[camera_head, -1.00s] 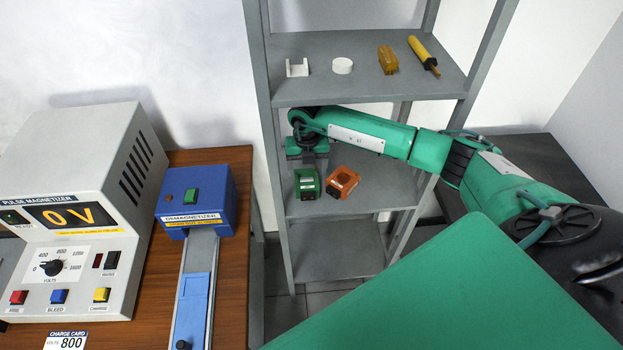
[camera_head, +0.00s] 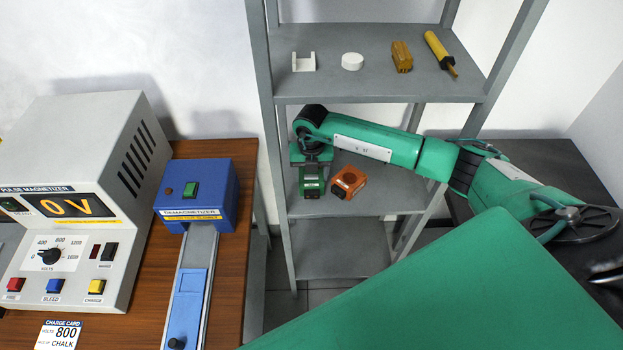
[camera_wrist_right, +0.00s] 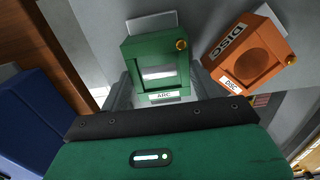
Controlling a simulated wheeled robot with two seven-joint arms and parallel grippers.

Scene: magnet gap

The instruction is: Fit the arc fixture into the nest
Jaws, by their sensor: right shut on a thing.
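The green arc fixture (camera_head: 312,188), a block marked ARC, is on the middle shelf in the head view. It also shows in the right wrist view (camera_wrist_right: 158,48), with a recess and a brass knob. My right gripper (camera_head: 311,172) points down over it and is shut on it; in the wrist view its fingers lie on either side of the block. Whether the fixture still touches the shelf I cannot tell. I cannot make out the nest in these views. My left gripper is not in view.
The orange disc fixture (camera_head: 348,182) stands close to the right of the green one. The shelf above (camera_head: 330,90) holds several small parts. The pulse magnetizer (camera_head: 70,160) and blue demagnetizer (camera_head: 200,185) stand on the wooden bench (camera_head: 228,300) at left.

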